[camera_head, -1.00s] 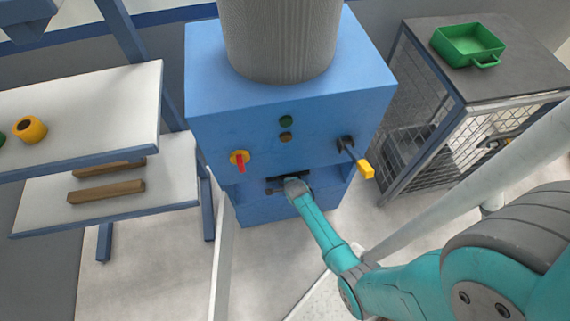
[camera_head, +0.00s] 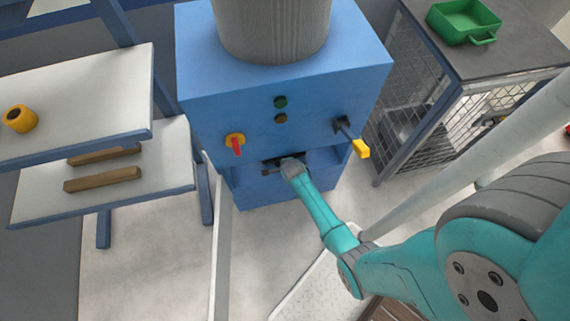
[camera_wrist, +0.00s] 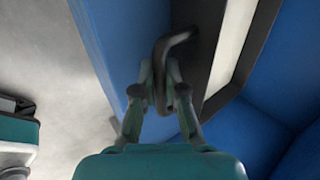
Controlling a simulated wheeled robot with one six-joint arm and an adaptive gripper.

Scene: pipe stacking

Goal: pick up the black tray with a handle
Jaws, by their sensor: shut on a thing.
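The black tray (camera_wrist: 216,62) sits in the recess at the bottom of the blue machine (camera_head: 285,95). In the wrist view its dark rim and pale inside show, and its curved dark handle (camera_wrist: 178,38) sticks out toward me. My gripper (camera_wrist: 160,72) is shut on this handle, with one finger on each side of it. In the head view only a small dark part of the tray (camera_head: 269,166) shows. My wrist hides the rest of the tray and most of the gripper (camera_head: 281,163).
A red knob (camera_head: 236,142) and a yellow-ended lever (camera_head: 361,148) stick out from the machine's front. White shelves (camera_head: 70,95) with wooden bars stand at left. A dark-topped cage table (camera_head: 500,55) with a green tray (camera_head: 463,20) stands at right. Floor in front is mostly clear.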

